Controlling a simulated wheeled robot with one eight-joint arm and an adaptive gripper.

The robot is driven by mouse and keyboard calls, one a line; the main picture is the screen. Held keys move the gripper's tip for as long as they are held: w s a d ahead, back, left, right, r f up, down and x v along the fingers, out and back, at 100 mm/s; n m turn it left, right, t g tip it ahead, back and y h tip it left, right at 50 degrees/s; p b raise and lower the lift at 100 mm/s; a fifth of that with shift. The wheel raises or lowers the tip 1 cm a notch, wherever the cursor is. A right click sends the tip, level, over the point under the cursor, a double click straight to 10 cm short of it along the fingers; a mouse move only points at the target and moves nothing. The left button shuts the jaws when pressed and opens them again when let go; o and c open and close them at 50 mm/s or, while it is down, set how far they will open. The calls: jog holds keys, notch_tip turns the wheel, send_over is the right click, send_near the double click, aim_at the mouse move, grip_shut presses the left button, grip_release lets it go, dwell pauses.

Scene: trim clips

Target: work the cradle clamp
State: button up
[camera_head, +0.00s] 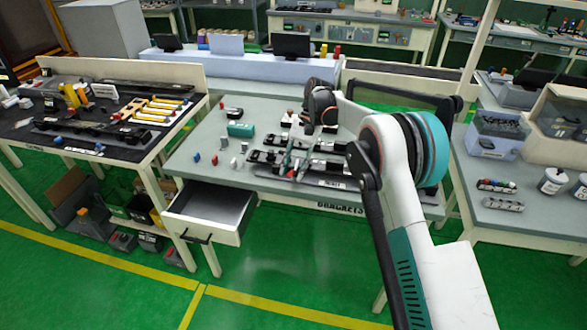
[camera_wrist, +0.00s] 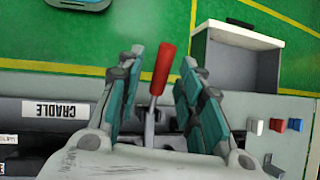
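The cradle clamp's red lever handle (camera_wrist: 164,66) stands up on a metal stem in the wrist view, between my gripper's two teal fingers. My gripper (camera_wrist: 163,62) is open, with visible space on both sides of the handle. I see no finger touching it. A white CRADLE label (camera_wrist: 56,109) is on the dark strip to the left of the lever. The clamp's base is partly hidden by my gripper. In the head view my gripper (camera_head: 292,160) points down over the dark clamp fixtures on the middle table, and the lever is too small to make out clearly.
An open drawer (camera_head: 236,212) juts from the table front; it also shows in the wrist view (camera_wrist: 236,60). A green block (camera_head: 240,130) and small red, blue and white pieces lie left of the fixtures. A dark bench (camera_head: 30,130) holds tools at left.

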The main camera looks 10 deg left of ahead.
jog(key=v, duration=1.2)
dwell(0.4)
